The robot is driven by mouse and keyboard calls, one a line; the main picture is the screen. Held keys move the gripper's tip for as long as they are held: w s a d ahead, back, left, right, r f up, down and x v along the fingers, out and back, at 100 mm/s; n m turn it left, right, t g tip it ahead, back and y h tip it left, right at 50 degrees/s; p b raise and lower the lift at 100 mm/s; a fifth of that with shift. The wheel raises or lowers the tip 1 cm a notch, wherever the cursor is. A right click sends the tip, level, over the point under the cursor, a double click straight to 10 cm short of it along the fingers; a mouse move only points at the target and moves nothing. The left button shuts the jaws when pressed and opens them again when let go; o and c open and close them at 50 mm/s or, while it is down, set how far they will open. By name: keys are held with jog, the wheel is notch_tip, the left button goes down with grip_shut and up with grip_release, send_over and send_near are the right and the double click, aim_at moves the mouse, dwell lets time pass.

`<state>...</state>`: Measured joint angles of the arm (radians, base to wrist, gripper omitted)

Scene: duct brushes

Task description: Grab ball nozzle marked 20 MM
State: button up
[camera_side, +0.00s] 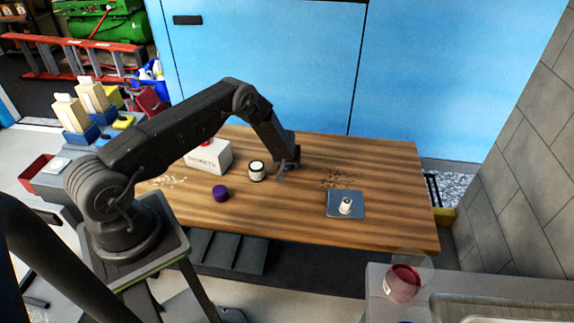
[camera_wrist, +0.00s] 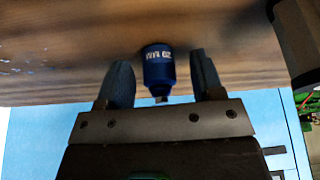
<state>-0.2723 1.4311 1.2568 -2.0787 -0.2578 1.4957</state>
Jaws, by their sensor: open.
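The blue ball nozzle (camera_wrist: 157,70) shows in the wrist view, over the wooden table, with upside-down white lettering that reads 20 MM. My gripper (camera_wrist: 163,76) is open, with one finger on each side of the nozzle. A gap shows beside each finger, and the nozzle is not clamped. In the side view my gripper (camera_side: 286,172) is low over the middle of the table. The nozzle is hard to make out there beside the fingers.
On the wooden table (camera_side: 390,165) stand a white GASKETS box (camera_side: 209,158), a black-topped white jar (camera_side: 256,172) and a purple cylinder (camera_side: 220,193), all left of my gripper. To the right lies a grey plate (camera_side: 334,212) bearing a small white piece (camera_side: 346,205). Small dark bits lie nearby.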

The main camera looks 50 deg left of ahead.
jog(key=shift+c, duration=0.3)
jog(key=c, duration=0.9)
jog(key=shift+c, duration=0.2)
jog(key=shift+r, duration=0.15)
